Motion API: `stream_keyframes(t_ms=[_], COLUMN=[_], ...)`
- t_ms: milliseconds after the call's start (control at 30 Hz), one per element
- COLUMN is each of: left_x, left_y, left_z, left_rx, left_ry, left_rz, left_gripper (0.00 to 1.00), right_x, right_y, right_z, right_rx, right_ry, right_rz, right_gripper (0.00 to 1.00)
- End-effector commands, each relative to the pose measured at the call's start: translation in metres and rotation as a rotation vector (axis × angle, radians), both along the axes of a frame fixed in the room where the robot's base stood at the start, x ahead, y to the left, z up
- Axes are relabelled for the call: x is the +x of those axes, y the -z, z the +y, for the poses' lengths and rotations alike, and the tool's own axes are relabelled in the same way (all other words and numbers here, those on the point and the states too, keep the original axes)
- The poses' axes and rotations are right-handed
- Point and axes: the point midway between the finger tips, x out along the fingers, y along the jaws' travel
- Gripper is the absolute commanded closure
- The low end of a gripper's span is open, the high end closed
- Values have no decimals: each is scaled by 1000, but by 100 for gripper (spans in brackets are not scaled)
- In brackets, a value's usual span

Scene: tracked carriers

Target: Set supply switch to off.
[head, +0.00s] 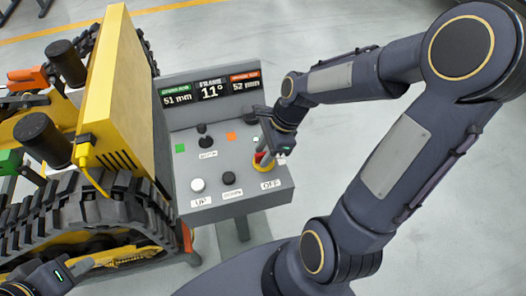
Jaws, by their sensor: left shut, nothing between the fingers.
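The grey control console (236,205) stands in the middle of the head view. A red and yellow control (262,162) sits at its right side, above a white label reading OFF (271,184); I take it to be the supply switch, but its setting cannot be read. My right gripper (266,154) reaches down onto it and partly covers it. Whether the fingers grip it or only touch it is hidden. My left gripper (88,265) is shut and empty at the lower left, away from the console.
The console has a white button (198,185), a black button (229,178), a black joystick (205,138) and a display (211,88) reading 51 mm, 11° and 52 mm. A yellow tracked carrier (113,80) stands close on the left.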

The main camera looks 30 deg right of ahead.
Motion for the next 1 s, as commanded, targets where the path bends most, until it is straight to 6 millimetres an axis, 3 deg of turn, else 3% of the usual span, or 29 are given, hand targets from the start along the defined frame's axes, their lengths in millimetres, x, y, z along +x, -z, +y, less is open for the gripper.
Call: stream_keyframes(t_ms=[367, 600, 1000], left_x=[0, 0, 0], left_y=[0, 0, -2], left_z=[0, 0, 0], left_rx=[0, 0, 0], left_ry=[0, 0, 0], left_rz=[0, 0, 0], left_gripper=[100, 100, 100], right_x=[0, 0, 1], right_y=[7, 6, 6], right_z=[3, 3, 3], right_rx=[0, 0, 0], right_ry=[-1, -1, -40], right_rz=[0, -1, -1], right_gripper=[69, 100, 100])
